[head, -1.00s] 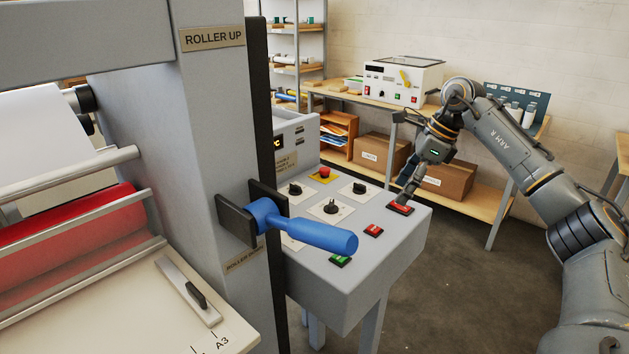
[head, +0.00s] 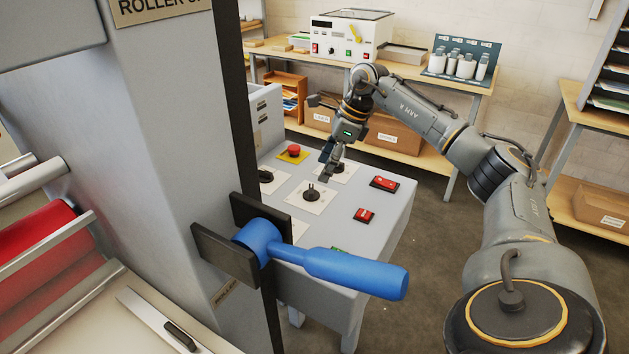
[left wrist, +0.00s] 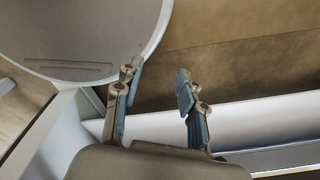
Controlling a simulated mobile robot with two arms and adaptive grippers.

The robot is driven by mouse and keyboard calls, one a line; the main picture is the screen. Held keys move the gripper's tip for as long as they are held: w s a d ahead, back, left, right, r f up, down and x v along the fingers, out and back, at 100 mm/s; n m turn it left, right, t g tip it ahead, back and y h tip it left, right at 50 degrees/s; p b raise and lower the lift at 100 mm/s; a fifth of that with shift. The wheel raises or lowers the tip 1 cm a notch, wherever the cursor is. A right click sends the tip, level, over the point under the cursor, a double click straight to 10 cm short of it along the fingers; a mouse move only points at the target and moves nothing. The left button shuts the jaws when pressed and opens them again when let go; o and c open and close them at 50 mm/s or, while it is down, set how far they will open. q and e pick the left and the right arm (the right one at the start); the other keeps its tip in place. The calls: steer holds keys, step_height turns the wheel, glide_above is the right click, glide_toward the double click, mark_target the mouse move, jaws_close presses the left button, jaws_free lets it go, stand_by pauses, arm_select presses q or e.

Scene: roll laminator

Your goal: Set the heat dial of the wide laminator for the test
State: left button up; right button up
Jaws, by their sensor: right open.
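The wide laminator's control console (head: 390,215) shows in the head view, with black dials on white plates. One dial (head: 312,194) is at the middle and another (head: 266,176) is at the left. A third dial (head: 341,168) is at the back right, partly hidden by my right gripper (head: 327,172). The dial markings are too small to read, so I cannot tell which is for heat. My right gripper is open and points down close to the back right dial; I cannot tell whether it touches. My left gripper (left wrist: 158,92) is open and empty in the left wrist view.
A blue lever handle (head: 340,270) sticks out in front of the console. The console also has a red emergency button (head: 293,151) and red rocker switches (head: 384,183), (head: 364,215). A bench with a white machine (head: 347,38) stands behind.

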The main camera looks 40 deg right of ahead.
mark_target(312, 188)
steer(key=p+x, duration=0.1)
steer(key=x, duration=0.4)
steer(key=shift+w+f, duration=0.15)
steer(key=shift+f, duration=0.15)
steer(key=shift+a+f, duration=0.15)
steer(key=shift+f, duration=0.1)
steer(key=shift+w+f, duration=0.1)
steer(key=shift+f, duration=0.1)
steer(key=c, duration=1.1)
arm_select(q)
steer(key=shift+w+d+r, duration=0.1)
steer(key=shift+w+r, duration=0.4)
steer(key=shift+r, duration=0.25)
arm_select(e)
steer(key=shift+c, duration=0.2)
